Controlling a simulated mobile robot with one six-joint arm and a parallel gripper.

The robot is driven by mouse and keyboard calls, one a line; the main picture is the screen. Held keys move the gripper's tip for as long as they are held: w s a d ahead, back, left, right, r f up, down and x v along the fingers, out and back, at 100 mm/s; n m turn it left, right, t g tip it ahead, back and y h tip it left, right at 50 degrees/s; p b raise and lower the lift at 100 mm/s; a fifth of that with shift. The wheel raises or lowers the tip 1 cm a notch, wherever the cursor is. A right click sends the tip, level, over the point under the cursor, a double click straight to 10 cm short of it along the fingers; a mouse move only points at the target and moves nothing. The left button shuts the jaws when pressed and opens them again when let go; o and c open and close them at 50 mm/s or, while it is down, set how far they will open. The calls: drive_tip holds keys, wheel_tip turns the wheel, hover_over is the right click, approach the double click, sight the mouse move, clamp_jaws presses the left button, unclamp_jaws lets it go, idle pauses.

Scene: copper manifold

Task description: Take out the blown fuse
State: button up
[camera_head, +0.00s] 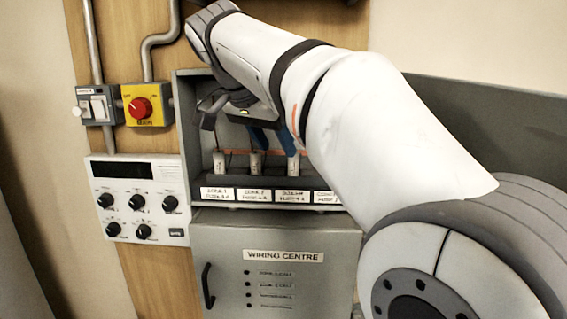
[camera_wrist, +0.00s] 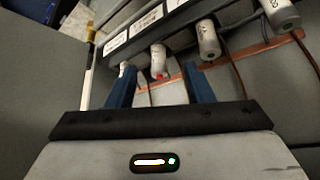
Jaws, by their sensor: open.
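Several pale cylindrical fuses stand in a row in the open grey box. In the head view my gripper (camera_head: 272,139) reaches into the box above the fuses (camera_head: 256,161) and (camera_head: 293,160); another fuse (camera_head: 218,162) stands at the left. My arm hides the box's right part.
White labels (camera_head: 217,193) run along the box's lower edge. A copper bar (camera_wrist: 225,59) and dark wires pass near the fuses. Below is the shut wiring centre door (camera_head: 275,275). A yellow switch with a red knob (camera_head: 140,107) and a control panel (camera_head: 138,200) are at left.

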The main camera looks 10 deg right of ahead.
sight(293, 167)
drive_tip(key=w+d, duration=0.1)
drive_tip(key=w+d+f, duration=0.1)
drive_tip(key=d+p, duration=0.1)
drive_tip(key=shift+w+d+f, duration=0.3)
drive_tip(key=shift+w, duration=0.1)
drive_tip(key=shift+w+d+f, duration=0.1)
drive_tip(key=shift+f, duration=0.35)
clamp_jaws()
